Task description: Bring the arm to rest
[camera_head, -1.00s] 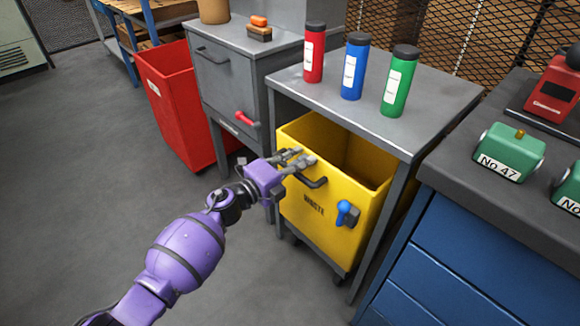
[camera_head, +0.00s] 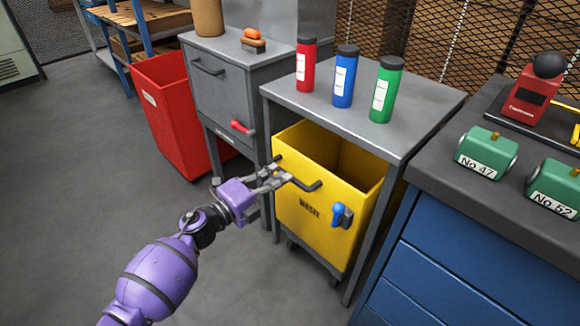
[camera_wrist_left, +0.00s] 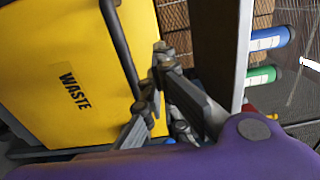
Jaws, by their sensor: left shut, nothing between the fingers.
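My left arm is purple and comes in from the lower left in the head view. Its gripper (camera_head: 278,178) is shut and empty, in front of the yellow waste bin (camera_head: 318,222), close to the bin's dark handle (camera_head: 309,186). I cannot tell whether the fingers touch the handle. In the left wrist view the grey fingers (camera_wrist_left: 158,85) show beside the yellow bin (camera_wrist_left: 60,65) and its dark handle (camera_wrist_left: 119,48). My right gripper is not in view.
The bin sits under a grey table (camera_head: 420,115) with red (camera_head: 306,65), blue (camera_head: 344,78) and green (camera_head: 385,92) bottles. A red bin (camera_head: 170,115) and grey cabinet (camera_head: 228,95) stand left. A blue workbench (camera_head: 440,265) stands right. Floor at left is clear.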

